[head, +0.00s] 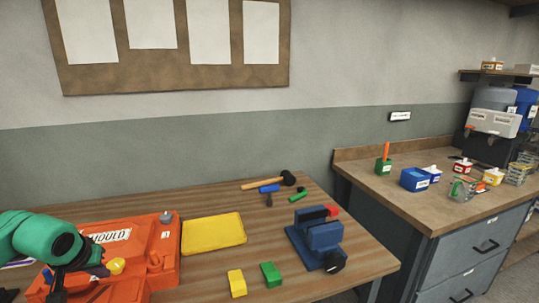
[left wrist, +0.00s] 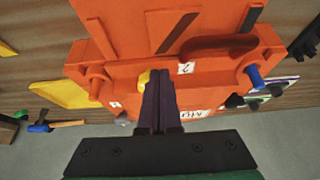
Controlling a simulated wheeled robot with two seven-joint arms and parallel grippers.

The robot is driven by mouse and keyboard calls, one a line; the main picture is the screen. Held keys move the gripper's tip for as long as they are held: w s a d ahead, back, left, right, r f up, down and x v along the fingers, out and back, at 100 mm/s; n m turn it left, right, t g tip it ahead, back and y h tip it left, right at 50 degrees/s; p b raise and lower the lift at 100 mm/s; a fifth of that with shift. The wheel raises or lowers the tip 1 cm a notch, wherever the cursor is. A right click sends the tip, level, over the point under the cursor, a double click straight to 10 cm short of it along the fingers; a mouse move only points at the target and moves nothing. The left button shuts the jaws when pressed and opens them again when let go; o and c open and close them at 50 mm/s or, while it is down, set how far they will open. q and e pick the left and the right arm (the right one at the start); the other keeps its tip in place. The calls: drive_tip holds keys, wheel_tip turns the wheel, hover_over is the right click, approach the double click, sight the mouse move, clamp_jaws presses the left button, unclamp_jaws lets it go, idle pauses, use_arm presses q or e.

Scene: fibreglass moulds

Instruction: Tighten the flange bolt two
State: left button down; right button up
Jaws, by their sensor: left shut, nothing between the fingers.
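The orange mould (head: 152,232), with a "MOULD" label, lies on the wooden table at the left. It fills the top of the left wrist view (left wrist: 226,20). A yellow bolt head (head: 117,265) stands at its flange and shows in the left wrist view (left wrist: 144,80) beside a label "2" (left wrist: 185,68), partly hidden by my fingers. My left gripper (head: 103,270) is shut and empty, its dark fingertips (left wrist: 159,74) right at the yellow bolt; whether they touch it I cannot tell. A blue bolt (left wrist: 254,77) and an orange bolt (left wrist: 97,74) sit at the flange's ends. My right gripper is not in view.
A yellow tray (head: 213,234) lies right of the mould. Yellow (head: 237,283) and green (head: 271,274) blocks, a blue vise (head: 318,242) and a hammer (head: 270,182) are farther right. A second bench (head: 410,205) holds small bins.

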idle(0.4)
use_arm(q)
drive_tip(key=shift+s+f+b, duration=0.15)
drive_tip(key=shift+s+b, duration=0.05)
drive_tip(key=shift+b, duration=0.15)
wheel_tip(320, 180, up, 6)
drive_tip(key=p, duration=0.5)
drive_tip(key=shift+s, duration=0.1)
